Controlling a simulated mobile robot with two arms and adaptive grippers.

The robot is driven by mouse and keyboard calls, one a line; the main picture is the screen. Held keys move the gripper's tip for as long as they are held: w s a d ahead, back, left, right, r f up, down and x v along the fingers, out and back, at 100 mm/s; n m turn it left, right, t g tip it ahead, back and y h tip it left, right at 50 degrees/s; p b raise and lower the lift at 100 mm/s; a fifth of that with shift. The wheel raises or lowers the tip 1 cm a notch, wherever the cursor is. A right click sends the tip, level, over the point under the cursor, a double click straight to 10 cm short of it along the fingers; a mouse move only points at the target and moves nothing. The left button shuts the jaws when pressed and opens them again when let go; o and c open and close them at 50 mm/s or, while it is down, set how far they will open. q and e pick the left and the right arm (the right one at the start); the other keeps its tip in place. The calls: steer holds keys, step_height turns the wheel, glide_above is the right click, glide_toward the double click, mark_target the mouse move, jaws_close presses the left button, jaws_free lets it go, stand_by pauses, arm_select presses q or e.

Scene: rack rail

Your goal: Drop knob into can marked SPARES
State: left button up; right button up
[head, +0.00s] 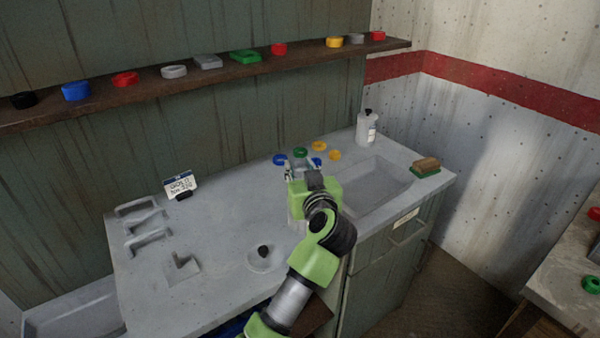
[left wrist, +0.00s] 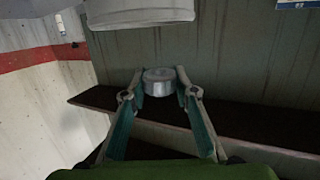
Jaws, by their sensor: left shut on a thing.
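My left gripper (head: 301,168) is over the counter, left of the sink. In the left wrist view, which looks upside down, its two fingers are shut on a grey round knob (left wrist: 159,81). A large pale, round-walled container (left wrist: 140,14) is close to the knob, and the two look apart. In the head view a pale can-like body (head: 295,212) shows partly behind my arm, below the gripper. I see no readable SPARES mark on it, and its opening is hidden. My right gripper is not in view.
A wall shelf (head: 140,92) bears several coloured knobs. Blue, green and yellow round pieces (head: 319,146) lie behind the gripper. A sign (head: 180,185) stands at left, a white bottle (head: 366,128) at the back and a brush (head: 426,166) at right.

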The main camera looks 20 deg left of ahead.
mark_target(300, 165)
arm_select(q)
steer(key=shift+f, duration=0.15)
steer(key=o, duration=1.2)
step_height(300, 165, up, 10)
steer(key=shift+r, duration=0.1)
